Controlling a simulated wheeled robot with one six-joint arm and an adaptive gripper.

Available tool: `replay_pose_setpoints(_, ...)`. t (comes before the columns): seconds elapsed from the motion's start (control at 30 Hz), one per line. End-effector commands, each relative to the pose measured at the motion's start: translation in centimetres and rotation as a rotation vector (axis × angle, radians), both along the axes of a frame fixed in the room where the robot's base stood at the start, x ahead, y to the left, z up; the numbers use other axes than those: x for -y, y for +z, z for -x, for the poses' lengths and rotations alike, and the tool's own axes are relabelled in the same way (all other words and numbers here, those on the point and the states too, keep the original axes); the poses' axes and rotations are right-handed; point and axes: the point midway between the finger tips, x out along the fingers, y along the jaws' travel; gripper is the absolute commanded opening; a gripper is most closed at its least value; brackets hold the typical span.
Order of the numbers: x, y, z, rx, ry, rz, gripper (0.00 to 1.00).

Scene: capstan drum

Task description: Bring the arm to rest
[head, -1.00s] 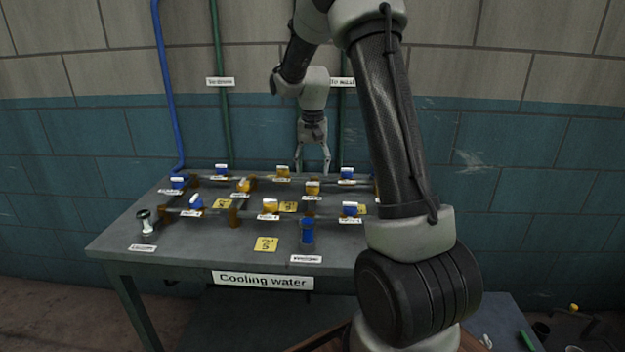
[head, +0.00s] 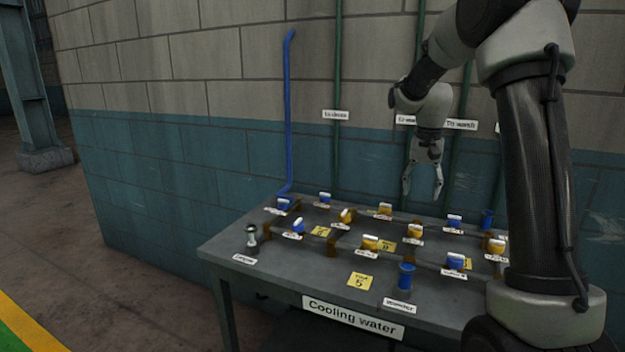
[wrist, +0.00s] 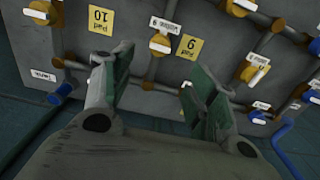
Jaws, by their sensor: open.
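My gripper (head: 423,180) hangs pointing down above the back part of the grey table, its fingers apart with nothing between them. In the wrist view the two fingers (wrist: 155,100) are spread, with the table and its pipes and valves beyond them. My arm comes in from the right side of the head view, bends at the top and reaches over the table. The gripper appears apart from the valves below it.
The grey table (head: 240,240) labelled "Cooling water" (head: 352,317) carries pipes with several blue and yellow valves, such as a yellow valve (head: 415,231). A blue cylinder (head: 406,276) stands near the front. A blue pipe (head: 288,110) and green pipes run up the wall. Open floor lies left.

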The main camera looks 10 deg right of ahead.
Motion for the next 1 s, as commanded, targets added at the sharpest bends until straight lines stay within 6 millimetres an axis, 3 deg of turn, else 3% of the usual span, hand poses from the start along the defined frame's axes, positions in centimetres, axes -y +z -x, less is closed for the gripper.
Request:
replay_pose_setpoints(0.07,0.0,-0.1,0.0,0.004,0.051,0.0,0.58)
replay_pose_setpoints(0.17,-0.4,-2.3,2.6,-0.048,0.138,-0.011,0.58)
replay_pose_setpoints(0.2,-0.7,-2.3,4.4,-0.057,0.178,-0.013,0.58)
replay_pose_setpoints(0.47,-3.3,1.2,14.6,-0.006,0.378,-0.002,0.58)
replay_pose_setpoints(0.7,-5.6,3.8,24.9,0.123,0.52,0.04,0.58)
replay_pose_setpoints(0.83,-6.5,4.3,28.9,0.209,0.553,0.067,0.58)
replay_pose_setpoints(1.0,-7.1,5.5,31.0,0.312,0.573,0.097,0.58)
